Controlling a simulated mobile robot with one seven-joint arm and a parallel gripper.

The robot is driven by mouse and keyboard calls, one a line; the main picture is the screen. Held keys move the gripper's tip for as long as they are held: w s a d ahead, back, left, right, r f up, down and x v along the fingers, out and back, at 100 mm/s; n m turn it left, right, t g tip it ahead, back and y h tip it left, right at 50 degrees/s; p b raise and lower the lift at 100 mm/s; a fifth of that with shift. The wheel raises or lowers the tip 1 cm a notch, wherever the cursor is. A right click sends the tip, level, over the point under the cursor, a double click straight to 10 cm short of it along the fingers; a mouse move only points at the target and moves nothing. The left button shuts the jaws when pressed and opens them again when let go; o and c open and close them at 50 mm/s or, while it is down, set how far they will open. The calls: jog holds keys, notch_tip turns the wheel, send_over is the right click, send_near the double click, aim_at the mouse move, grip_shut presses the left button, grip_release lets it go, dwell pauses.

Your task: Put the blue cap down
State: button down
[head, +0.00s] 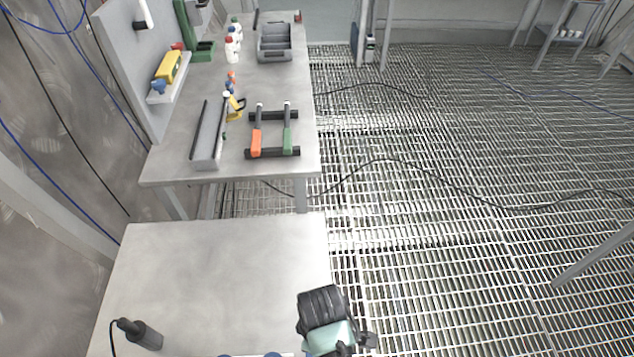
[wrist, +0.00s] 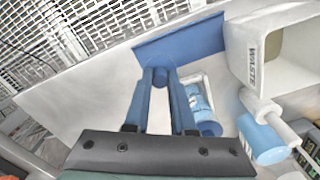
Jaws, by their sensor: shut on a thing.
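In the wrist view, my gripper (wrist: 160,82) is shut on the blue cap (wrist: 160,76), a small round piece between its fingertips. The fingers look blue too, so the cap's edges are hard to tell from them. Beyond the cap, a flat blue mat (wrist: 205,40) lies on the pale table top. I cannot tell whether the cap touches anything below it. In the head view, part of my arm shows at the bottom edge and the cap is not visible.
A white bin marked WASTE (wrist: 242,50) stands right of the mat. A white tray (wrist: 208,88) with blue pieces and a blue-and-white bottle (wrist: 264,142) are nearby. The near table (head: 210,270) is largely clear, with a dark cylinder (head: 145,337) at front left. Another bench (head: 225,175) holds tools.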

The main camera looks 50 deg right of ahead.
jog(key=shift+w+f, duration=0.1)
jog(key=shift+f, duration=2.3)
jog(key=shift+f, duration=0.15)
jog(key=c, duration=0.8)
grip_release()
jog(key=shift+o, duration=0.2)
notch_tip(320, 180, up, 12)
jog(key=shift+r, duration=0.15)
